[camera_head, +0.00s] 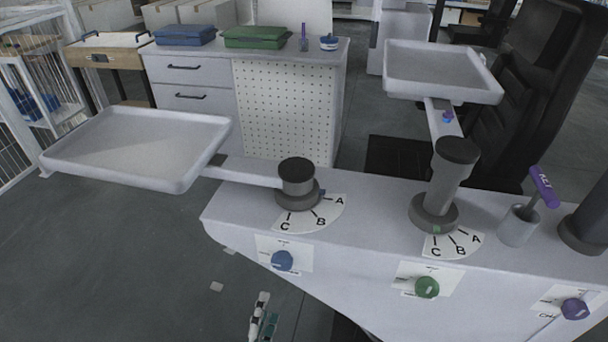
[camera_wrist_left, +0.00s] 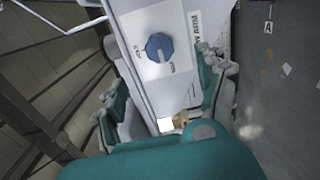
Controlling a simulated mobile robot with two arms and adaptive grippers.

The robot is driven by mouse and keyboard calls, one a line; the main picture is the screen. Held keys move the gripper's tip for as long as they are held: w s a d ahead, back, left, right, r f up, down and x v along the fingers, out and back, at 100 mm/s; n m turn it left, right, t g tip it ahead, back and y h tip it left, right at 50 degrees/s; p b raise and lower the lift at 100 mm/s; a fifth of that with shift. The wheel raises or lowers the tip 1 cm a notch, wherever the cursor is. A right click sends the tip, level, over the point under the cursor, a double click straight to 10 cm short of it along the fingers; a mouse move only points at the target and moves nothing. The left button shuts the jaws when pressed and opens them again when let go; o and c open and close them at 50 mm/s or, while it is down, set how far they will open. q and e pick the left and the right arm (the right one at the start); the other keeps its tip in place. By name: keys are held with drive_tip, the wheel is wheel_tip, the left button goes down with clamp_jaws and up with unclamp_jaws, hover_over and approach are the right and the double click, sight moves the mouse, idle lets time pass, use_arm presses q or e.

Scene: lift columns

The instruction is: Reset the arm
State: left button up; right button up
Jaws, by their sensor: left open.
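My left gripper (camera_head: 265,312), teal and white, is at the bottom edge of the head view, below the console and apart from it. It is open and empty. The left wrist view shows its spread fingers (camera_wrist_left: 166,98) with the blue knob (camera_wrist_left: 160,46) ahead. In the head view the blue knob (camera_head: 282,261) is on the console's front face. The left column (camera_head: 297,178) carries a tray (camera_head: 192,180) on an arm pointing left; its blue mark is near A. The middle column (camera_head: 447,185) carries a raised tray (camera_head: 488,96); its green mark is near C. My right gripper is not in view.
The grey console (camera_head: 240,205) also has a green knob (camera_head: 427,287), a purple knob (camera_head: 575,308) and a purple-handled lever (camera_head: 543,187) in a grey socket. Behind stands a cabinet (camera_head: 190,75) with a blue case (camera_head: 185,35) and a green case (camera_head: 255,37). Floor at lower left is mostly clear.

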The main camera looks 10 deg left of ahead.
use_arm(q)
drive_tip(key=s+d+f+m+g+h, duration=0.15)
drive_tip(key=f+m, duration=0.25)
drive_tip(key=f, duration=0.5)
drive_tip(key=s+a+f+m+g, duration=0.1)
drive_tip(key=s+f+m+g, duration=0.2)
drive_tip(key=f, duration=0.5)
drive_tip(key=s+a+f+m+g, duration=0.2)
drive_tip(key=s+f+m+g, duration=0.2)
drive_tip(key=s+f, duration=0.3)
drive_tip(key=s+a+f+m+g+p, duration=0.1)
drive_tip(key=s+f+m+g, duration=0.3)
drive_tip(key=f, duration=0.9)
drive_tip(key=s+a+m, duration=0.1)
drive_tip(key=s, duration=0.2)
drive_tip(key=shift+s+y, duration=0.25)
drive_tip(key=shift+y, duration=0.1)
drive_tip(key=s+a+f+m+g, duration=0.1)
drive_tip(key=s, duration=0.3)
drive_tip(key=s+a+f+m+g+y, duration=0.1)
drive_tip(key=s+a+f+m+g, duration=0.1)
drive_tip(key=s, duration=0.2)
drive_tip(key=s+a+f+m+g, duration=0.1)
drive_tip(key=s+f, duration=0.1)
drive_tip(key=s, duration=0.2)
drive_tip(key=shift+s+a+f+g, duration=0.2)
drive_tip(key=shift+s+a+g, duration=0.05)
drive_tip(key=shift+a, duration=0.15)
